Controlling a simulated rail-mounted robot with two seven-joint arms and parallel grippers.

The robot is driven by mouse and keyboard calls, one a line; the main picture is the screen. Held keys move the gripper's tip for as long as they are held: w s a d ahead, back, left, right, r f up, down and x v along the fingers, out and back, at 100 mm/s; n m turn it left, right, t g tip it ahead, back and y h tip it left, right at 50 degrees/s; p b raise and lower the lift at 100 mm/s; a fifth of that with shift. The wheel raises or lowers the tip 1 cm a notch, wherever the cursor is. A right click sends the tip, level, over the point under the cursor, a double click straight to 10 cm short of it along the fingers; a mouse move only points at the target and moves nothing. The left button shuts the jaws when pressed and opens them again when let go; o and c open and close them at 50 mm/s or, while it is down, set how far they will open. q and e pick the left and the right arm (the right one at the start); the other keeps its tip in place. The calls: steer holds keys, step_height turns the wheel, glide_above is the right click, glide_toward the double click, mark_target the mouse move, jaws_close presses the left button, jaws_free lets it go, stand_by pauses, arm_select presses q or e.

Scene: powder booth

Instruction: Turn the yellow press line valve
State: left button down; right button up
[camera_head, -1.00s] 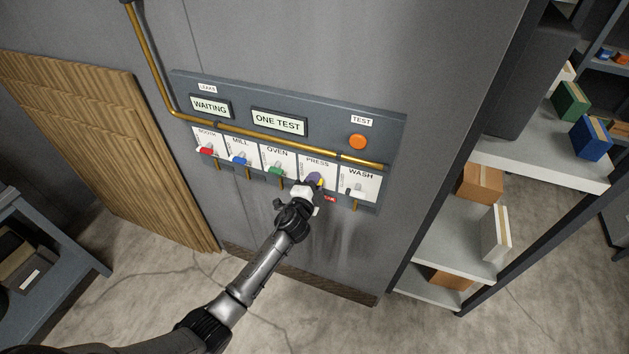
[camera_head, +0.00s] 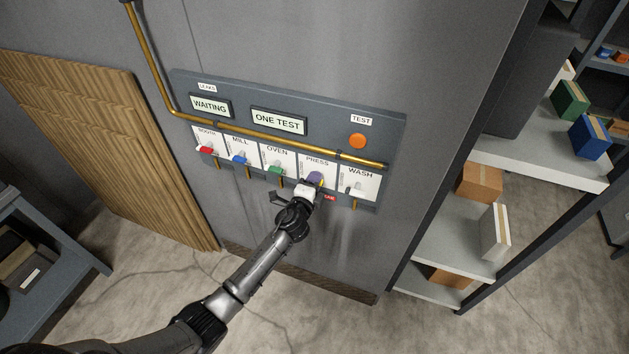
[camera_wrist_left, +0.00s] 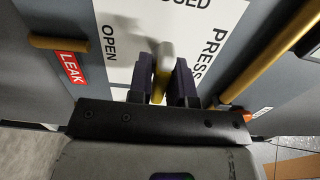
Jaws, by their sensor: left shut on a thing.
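The yellow press line valve shows in the left wrist view as a short yellow handle (camera_wrist_left: 159,84) with a pale rounded end, against the white PRESS plate (camera_wrist_left: 200,20). My left gripper (camera_wrist_left: 163,70) has its two dark fingers on either side of this handle and is shut on it. In the head view my left gripper (camera_head: 315,179) is at the PRESS plate (camera_head: 323,163), and its fingers cover most of the handle. OPEN is printed left of the handle in the wrist view and a partly cut-off word ending in SED above it. My right gripper is not in view.
Red (camera_head: 206,150), blue (camera_head: 239,159) and green (camera_head: 275,170) valves sit left of PRESS; a white WASH valve (camera_head: 354,189) sits close right. Above are an orange TEST button (camera_head: 358,142) and a brass pipe (camera_head: 260,137). A red LEAK tag (camera_wrist_left: 71,67) is near the handle.

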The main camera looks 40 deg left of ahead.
arm_select(q)
steer(key=c, duration=1.2)
jaws_free()
steer(key=shift+o, duration=0.2)
steer(key=shift+s, duration=0.15)
steer(key=v, duration=1.3)
steer(key=shift+s+p, duration=0.25)
steer(key=shift+p, duration=0.15)
steer(key=shift+d, duration=0.1)
